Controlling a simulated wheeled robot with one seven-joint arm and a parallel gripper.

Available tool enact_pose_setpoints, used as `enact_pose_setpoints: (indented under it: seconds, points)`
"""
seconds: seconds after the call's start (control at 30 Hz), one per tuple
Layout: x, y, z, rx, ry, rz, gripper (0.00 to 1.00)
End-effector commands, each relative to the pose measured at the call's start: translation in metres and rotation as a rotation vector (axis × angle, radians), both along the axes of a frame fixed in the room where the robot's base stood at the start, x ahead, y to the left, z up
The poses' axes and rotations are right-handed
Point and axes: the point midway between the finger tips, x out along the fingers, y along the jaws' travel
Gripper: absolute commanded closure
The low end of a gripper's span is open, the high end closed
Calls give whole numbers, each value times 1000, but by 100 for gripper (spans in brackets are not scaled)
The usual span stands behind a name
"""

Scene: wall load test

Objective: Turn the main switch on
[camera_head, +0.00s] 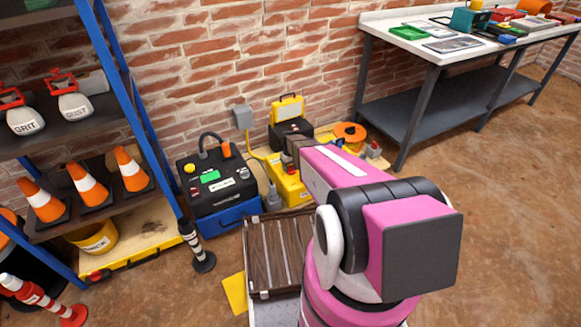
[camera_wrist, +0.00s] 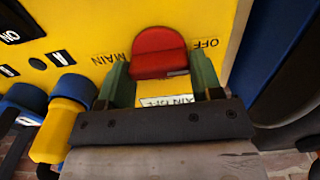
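The main switch is a red, rounded knob (camera_wrist: 158,50) on a yellow panel (camera_wrist: 95,22) in the wrist view. Printed words MAIN and OFF stand on either side of it, upside down in this view. A white label (camera_wrist: 168,100) below it is partly covered by my gripper. My gripper (camera_wrist: 160,68) is open, its two green fingers pointing at the panel on either side of the knob's lower part. I cannot tell whether they touch it. In the head view the yellow unit (camera_head: 287,187) stands by the wall, and my arm hides the switch.
A yellow-and-blue plug (camera_wrist: 68,110) is left of my gripper in the wrist view. A black-and-blue unit (camera_head: 215,190) stands left of the yellow one in the head view. A slatted wooden crate (camera_head: 275,245), a shelf (camera_head: 90,205) and a workbench (camera_head: 435,55) are nearby. Floor at right is clear.

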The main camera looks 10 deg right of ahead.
Motion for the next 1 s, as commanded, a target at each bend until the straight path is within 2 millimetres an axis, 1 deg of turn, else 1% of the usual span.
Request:
enact_pose_setpoints:
  seconds: [0.27, 0.47, 1.0]
  points:
    - [0, 0, 0, 0, 1, -39, 64]
    - [0, -1, 0, 0, 2, -146, 64]
    - [0, -3, 0, 0, 3, -641, 64]
